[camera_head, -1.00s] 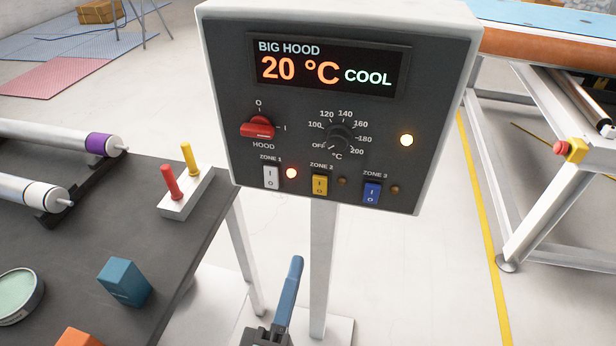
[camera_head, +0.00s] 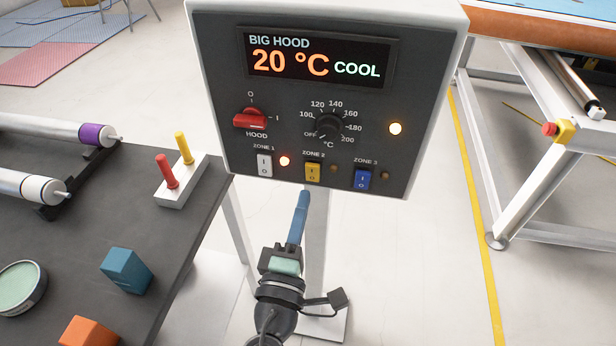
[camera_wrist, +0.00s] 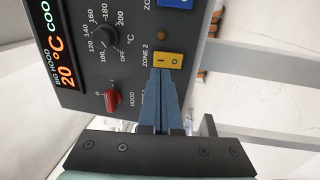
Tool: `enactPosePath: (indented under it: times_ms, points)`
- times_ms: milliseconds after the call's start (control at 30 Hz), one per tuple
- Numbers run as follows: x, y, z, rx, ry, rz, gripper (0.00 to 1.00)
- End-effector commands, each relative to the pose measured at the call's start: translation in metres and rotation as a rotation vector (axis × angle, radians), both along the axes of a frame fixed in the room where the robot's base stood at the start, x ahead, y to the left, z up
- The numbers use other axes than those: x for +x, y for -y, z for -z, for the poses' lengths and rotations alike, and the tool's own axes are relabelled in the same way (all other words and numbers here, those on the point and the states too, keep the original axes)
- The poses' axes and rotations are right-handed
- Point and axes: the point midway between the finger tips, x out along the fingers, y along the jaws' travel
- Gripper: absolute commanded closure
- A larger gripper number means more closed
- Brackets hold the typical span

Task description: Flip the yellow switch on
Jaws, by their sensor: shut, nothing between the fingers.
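The yellow switch (camera_head: 313,172) is a small rocker marked I and O under the ZONE 2 label on the control box (camera_head: 212,130). The lamp (camera_head: 333,168) beside it is dark. My gripper (camera_head: 303,196) is shut and empty, its blue fingers pointing up just below the yellow switch. In the wrist view, the yellow switch (camera_wrist: 168,60) sits right at the tips of my gripper (camera_wrist: 162,72). I cannot tell whether the tips touch it.
A white switch (camera_head: 265,165) with a lit lamp is left of it, and a blue switch (camera_head: 362,179) is right. A red HOOD knob (camera_head: 250,119) and a black dial (camera_head: 329,127) are above. A dark table (camera_head: 190,235) stands at left.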

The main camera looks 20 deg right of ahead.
Motion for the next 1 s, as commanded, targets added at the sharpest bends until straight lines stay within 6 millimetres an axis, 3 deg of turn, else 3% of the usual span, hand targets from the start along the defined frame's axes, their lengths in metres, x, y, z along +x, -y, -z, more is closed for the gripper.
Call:
enactPosePath:
  times_ms: [100,300,767,1000]
  points:
    - [0.018,0.012,-0.005,0.0,0.002,0.002,1.0]
    - [0.035,0.024,-0.006,0.0,0.0,0.001,1.0]
    - [0.039,0.026,-0.007,0.001,0.0,0.0,1.0]
    - [0.043,0.029,-0.017,0.029,-0.041,0.0,1.0]
